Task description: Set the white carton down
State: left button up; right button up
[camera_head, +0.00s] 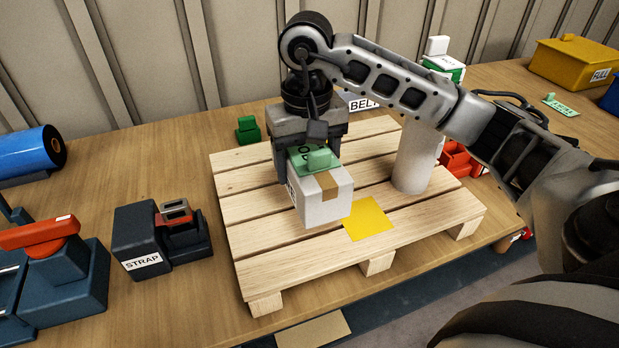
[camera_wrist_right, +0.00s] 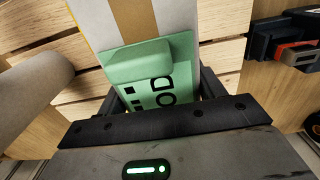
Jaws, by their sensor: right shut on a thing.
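The white carton (camera_head: 318,200) has a brown tape strip, and a green plate with a raised block (camera_head: 318,160) lies on its top. My right gripper (camera_head: 308,168) is shut on the carton from above and behind. The carton is over the wooden pallet (camera_head: 250,235), partly in front of a yellow square (camera_head: 368,219) on the slats. Whether its underside touches the slats cannot be told. In the right wrist view the carton (camera_wrist_right: 195,18) and lettered green plate (camera_wrist_right: 152,75) show between the fingers. My left gripper is not in view.
A white cylinder (camera_head: 414,160) stands upright at the pallet's right. A dark strapping tool (camera_head: 160,238) labelled STRAP and an orange-handled device (camera_head: 60,260) are left of the pallet. A blue roll (camera_head: 28,152) lies far left.

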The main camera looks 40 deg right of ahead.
notch_tip(320, 180, down, 4)
jog(key=shift+r+p, duration=0.1)
jog(key=shift+p, duration=0.2)
jog(key=shift+f, duration=0.3)
jog(key=shift+w, duration=0.1)
